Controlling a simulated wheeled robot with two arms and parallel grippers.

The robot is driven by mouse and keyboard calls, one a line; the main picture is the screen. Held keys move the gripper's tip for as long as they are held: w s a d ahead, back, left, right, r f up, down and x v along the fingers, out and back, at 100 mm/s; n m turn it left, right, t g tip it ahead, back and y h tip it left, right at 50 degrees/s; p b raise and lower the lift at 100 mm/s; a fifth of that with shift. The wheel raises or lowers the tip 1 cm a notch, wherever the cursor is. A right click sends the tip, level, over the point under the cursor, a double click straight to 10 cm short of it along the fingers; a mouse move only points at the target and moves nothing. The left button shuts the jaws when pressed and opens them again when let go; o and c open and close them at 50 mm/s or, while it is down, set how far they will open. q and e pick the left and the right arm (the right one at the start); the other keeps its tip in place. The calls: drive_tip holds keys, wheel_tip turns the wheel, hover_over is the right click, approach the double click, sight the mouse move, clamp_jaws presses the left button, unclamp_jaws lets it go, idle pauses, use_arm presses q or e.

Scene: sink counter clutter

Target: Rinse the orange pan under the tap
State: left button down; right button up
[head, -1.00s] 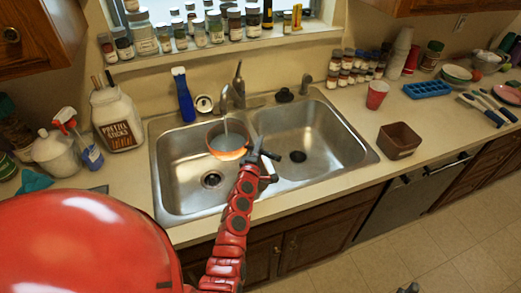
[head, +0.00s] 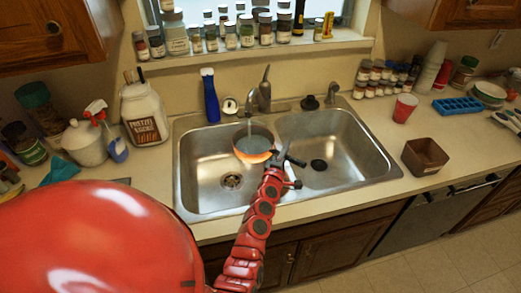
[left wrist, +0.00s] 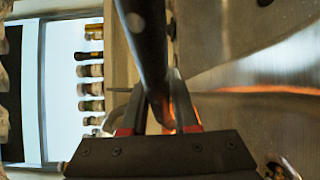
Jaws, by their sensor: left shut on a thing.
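The orange pan (head: 256,157) is held over the left sink basin, close to the divider, with its bowl below the tap (head: 264,92). A stream of water runs from the tap into the pan, and its grey inside looks wet or partly filled. My left gripper (head: 280,164) is shut on the pan's dark handle. In the left wrist view the handle (left wrist: 150,45) runs between the two fingers of this gripper (left wrist: 158,125), and a blurred bit of orange shows behind them. My right gripper is not in view.
The double sink (head: 222,207) has an empty right basin (head: 335,150). A blue bottle (head: 210,97) stands behind it. A pretzel jar (head: 145,115) and spray bottle (head: 113,143) stand left. A brown container (head: 425,157) and red cup (head: 404,107) stand right.

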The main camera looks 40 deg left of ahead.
use_arm(q)
drive_tip(key=shift+s+a, duration=0.1)
drive_tip(key=shift+a, duration=0.05)
drive_tip(key=shift+s+a, duration=0.25)
drive_tip(key=shift+a, duration=0.15)
drive_tip(key=shift+s+d, duration=0.1)
drive_tip(key=s+d, duration=0.5)
drive_tip(key=s, duration=0.4)
drive_tip(key=shift+d+p, duration=0.3)
drive_tip(key=shift+p, duration=0.15)
drive_tip(key=shift+r, duration=0.1)
